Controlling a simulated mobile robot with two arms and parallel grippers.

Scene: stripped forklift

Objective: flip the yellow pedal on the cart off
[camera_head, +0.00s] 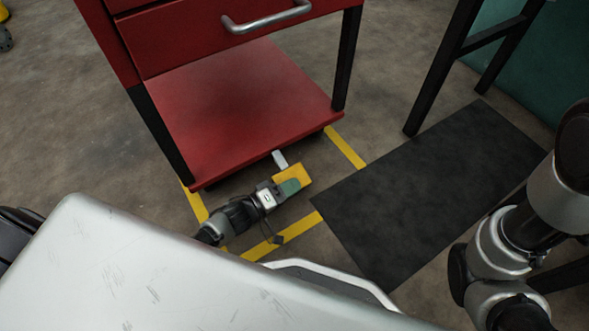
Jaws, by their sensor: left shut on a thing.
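The red cart (240,105) stands at the upper middle of the head view, with a drawer above and a flat lower shelf. The yellow pedal (297,171) sticks out on a light grey bracket (280,158) from under the shelf's front edge, low over the floor. My left gripper (286,189) reaches in from the lower left and is shut on the yellow pedal. Its fingers cover part of the pedal, so the pedal's exact tilt is hard to tell. My right arm shows at the right edge, but its gripper is not in view.
A black mat (420,195) lies on the floor right of the pedal. Yellow floor tape (346,148) runs around the cart's base. A dark-legged table (440,75) stands at the upper right. My own pale body panel covers the lower left.

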